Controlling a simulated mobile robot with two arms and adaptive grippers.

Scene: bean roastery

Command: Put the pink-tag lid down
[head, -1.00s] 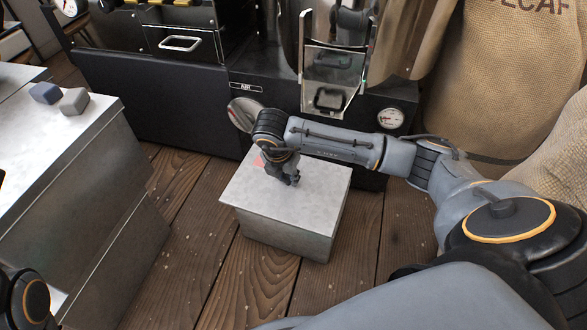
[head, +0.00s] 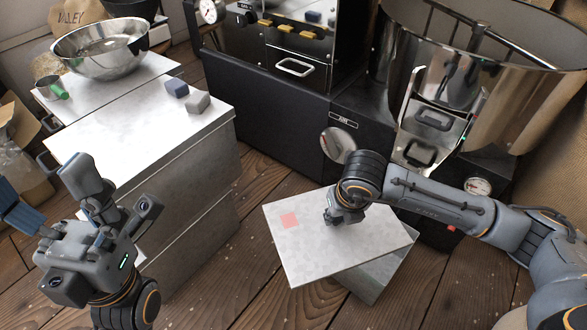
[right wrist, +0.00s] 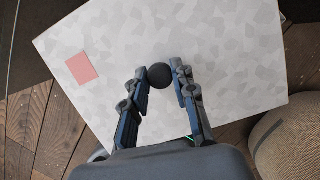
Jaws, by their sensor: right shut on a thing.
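The pink-tag lid (head: 310,255) is a flat, pale grey mottled plate with a pink square near its left corner. My right gripper (head: 342,216) is shut on its dark round knob, which shows between the two fingers in the right wrist view (right wrist: 159,76). The lid is over a metal box (head: 380,274), turned out of line with it and jutting past it to the left. The lid looks raised, but the gap is hidden. My left gripper (head: 68,215) is at the left, empty, with its fingers apart.
A metal-topped counter (head: 130,140) at the left holds two small blocks (head: 187,96), with free room on its front part. A steel bowl (head: 100,45) stands behind. The black roaster (head: 270,110) stands behind the box. Bare floor lies between counter and box.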

